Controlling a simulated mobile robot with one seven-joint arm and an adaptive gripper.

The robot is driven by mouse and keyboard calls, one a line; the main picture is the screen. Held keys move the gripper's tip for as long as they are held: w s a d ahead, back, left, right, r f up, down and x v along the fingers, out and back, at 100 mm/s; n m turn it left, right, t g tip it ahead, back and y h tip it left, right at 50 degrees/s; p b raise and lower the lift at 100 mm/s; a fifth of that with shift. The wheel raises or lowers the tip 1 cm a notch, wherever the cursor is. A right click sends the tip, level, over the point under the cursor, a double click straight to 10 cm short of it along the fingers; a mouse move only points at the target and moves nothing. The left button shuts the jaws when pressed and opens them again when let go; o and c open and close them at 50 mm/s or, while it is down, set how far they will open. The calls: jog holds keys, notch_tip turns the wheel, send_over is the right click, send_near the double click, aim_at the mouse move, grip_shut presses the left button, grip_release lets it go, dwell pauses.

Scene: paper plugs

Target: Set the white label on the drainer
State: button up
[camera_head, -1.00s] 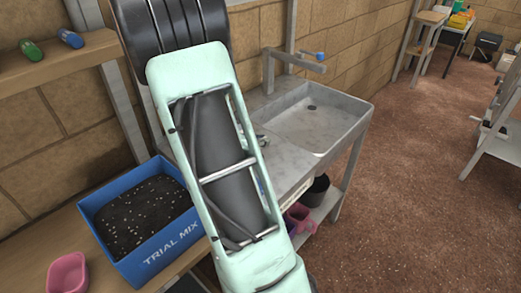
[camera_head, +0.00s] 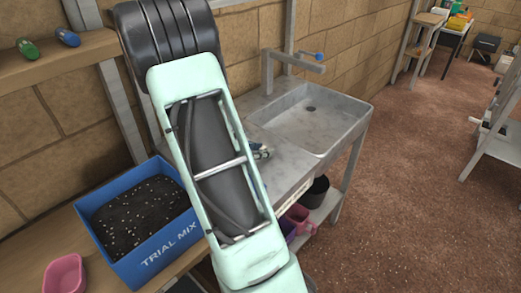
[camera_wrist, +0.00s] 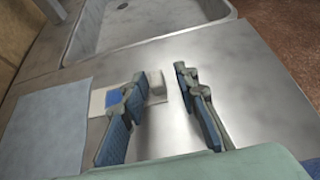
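The drainer (camera_wrist: 240,75) is the flat grey metal surface beside the sink basin; it also shows in the head view (camera_head: 278,165). In the wrist view my gripper (camera_wrist: 161,76) is open above it, fingers apart. A small white block-like piece (camera_wrist: 157,85) shows between the fingers, close to the left fingertip. A flat white piece with a blue patch (camera_wrist: 98,101) lies partly behind the left finger. I cannot tell which of these is the white label, or whether they are joined. In the head view my arm hides most of the gripper.
A pale blue-grey sheet (camera_wrist: 45,130) lies left of the fingers. The sink basin (camera_head: 315,112) with its tap (camera_head: 290,60) is beyond the drainer. A blue box of soil (camera_head: 165,252) and a pink pot (camera_head: 64,274) stand on the wooden bench. The drainer right of the fingers is clear.

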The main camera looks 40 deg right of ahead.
jog(key=shift+r, duration=0.15)
jog(key=shift+a+r, duration=0.15)
jog(key=shift+a, duration=0.2)
jog(key=p+v, duration=0.1)
jog(key=v, duration=1)
jog(key=shift+a+r, duration=0.1)
jog(key=shift+r, duration=0.05)
